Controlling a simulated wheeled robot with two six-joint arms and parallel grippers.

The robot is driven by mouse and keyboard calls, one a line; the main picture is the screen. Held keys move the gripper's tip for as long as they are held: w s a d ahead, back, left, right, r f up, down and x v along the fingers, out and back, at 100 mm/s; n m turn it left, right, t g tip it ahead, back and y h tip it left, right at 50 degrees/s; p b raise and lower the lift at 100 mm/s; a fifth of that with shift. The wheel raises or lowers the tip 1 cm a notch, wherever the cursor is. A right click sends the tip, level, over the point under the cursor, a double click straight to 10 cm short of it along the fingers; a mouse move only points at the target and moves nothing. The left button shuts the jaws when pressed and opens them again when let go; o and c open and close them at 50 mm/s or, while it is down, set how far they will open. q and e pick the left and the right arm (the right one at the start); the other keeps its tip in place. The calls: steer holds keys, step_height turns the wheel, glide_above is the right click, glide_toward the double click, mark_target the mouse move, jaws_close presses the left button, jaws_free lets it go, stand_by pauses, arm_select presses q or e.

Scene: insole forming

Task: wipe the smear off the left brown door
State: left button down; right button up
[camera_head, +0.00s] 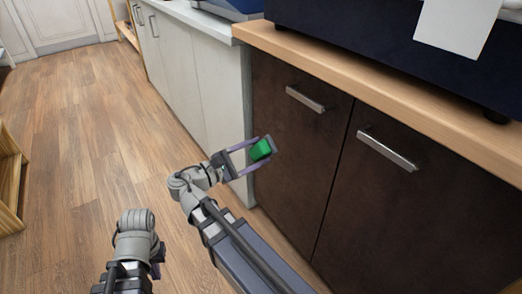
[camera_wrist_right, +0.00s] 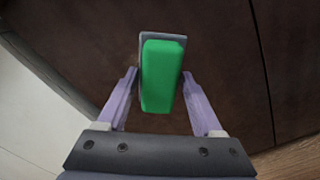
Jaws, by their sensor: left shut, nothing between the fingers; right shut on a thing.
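The left brown door (camera_head: 295,165) is dark, with a metal bar handle (camera_head: 305,99) near its top. My right gripper (camera_head: 260,152) is in front of this door's left part, shut on a green block with a grey backing (camera_head: 261,149). In the right wrist view the green block (camera_wrist_right: 162,75) stands between the two purple fingers, with the brown door (camera_wrist_right: 215,45) behind it. I cannot tell whether the block touches the door. I cannot make out the smear. My left gripper (camera_head: 157,268) is low at the left, mostly hidden by its own wrist, shut and empty.
The right brown door (camera_head: 420,220) is beside it, across a narrow seam. A wooden worktop (camera_head: 390,85) juts out above both. White cabinets (camera_head: 200,80) continue to the left. A wooden frame (camera_head: 10,180) stands at the left edge; the wooden floor (camera_head: 85,130) between is clear.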

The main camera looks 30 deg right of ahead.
stand_by(0.4)
steer(key=p, duration=0.2)
glide_toward(284, 126)
steer(key=w+a, duration=0.2)
steer(key=w, duration=0.2)
steer(key=shift+w+d+r, duration=0.1)
steer(key=shift+d, duration=1.3)
steer(key=shift+w+d, duration=0.15)
steer(key=shift+d, duration=1.3)
steer(key=shift+d, duration=1.05)
steer(key=shift+s, duration=2)
steer(key=shift+d, duration=0.1)
steer(key=shift+d, duration=0.1)
